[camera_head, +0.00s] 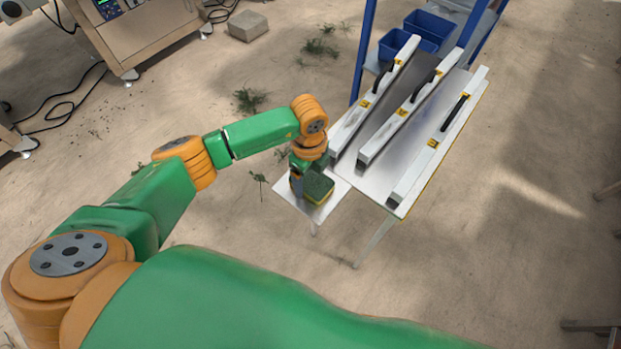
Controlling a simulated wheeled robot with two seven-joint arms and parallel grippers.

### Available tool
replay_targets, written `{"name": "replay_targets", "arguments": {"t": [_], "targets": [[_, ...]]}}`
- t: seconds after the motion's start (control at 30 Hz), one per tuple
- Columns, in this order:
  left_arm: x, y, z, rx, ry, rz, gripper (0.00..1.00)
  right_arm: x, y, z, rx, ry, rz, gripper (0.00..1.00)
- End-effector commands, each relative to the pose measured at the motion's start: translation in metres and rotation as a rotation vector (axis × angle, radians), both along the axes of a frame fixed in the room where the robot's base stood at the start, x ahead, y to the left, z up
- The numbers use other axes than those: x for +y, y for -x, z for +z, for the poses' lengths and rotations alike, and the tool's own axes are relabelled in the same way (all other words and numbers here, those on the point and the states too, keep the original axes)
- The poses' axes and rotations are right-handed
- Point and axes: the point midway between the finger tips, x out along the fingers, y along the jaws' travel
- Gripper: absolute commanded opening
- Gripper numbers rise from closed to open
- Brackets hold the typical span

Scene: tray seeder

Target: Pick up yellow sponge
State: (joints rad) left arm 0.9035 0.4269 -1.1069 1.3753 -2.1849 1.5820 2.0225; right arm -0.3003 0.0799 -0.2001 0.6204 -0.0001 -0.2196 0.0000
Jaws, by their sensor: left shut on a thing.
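The yellow sponge (318,188) has a dark green top face and a thin yellow layer showing at its lower edge. It is at the small metal side shelf (327,211) to the left of the larger metal table. My left gripper (303,184) reaches down over the shelf and is shut on the sponge at its left side. The fingertips are small and partly hidden by the wrist and the sponge. I cannot tell whether the sponge touches the shelf. My right gripper is not in view.
The metal table (375,186) right of the shelf carries several long white bars with black handles (455,112). Blue bins (428,30) stand behind, near a blue frame (363,50). A wooden machine cabinet (150,40) is at upper left. A block (248,26) lies on the open floor.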

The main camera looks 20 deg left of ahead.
Motion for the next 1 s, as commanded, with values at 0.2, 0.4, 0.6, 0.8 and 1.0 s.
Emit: {"name": "replay_targets", "arguments": {"t": [0.2,0.4,0.6,0.8,1.0], "targets": [[0.0,-0.001,0.028,-0.004,0.0,0.0,0.2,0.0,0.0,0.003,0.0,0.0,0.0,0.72],[-0.011,0.035,0.076,-0.007,0.001,-0.007,0.2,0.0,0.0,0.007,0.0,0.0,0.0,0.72],[-0.028,0.091,0.11,-0.004,0.0,-0.009,0.2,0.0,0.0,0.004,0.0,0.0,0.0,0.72],[-0.039,0.126,0.128,-0.004,0.0,-0.006,0.2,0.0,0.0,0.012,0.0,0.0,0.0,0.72],[-0.041,0.134,0.13,-0.001,-0.001,0.0,0.2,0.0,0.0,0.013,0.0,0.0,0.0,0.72]]}}
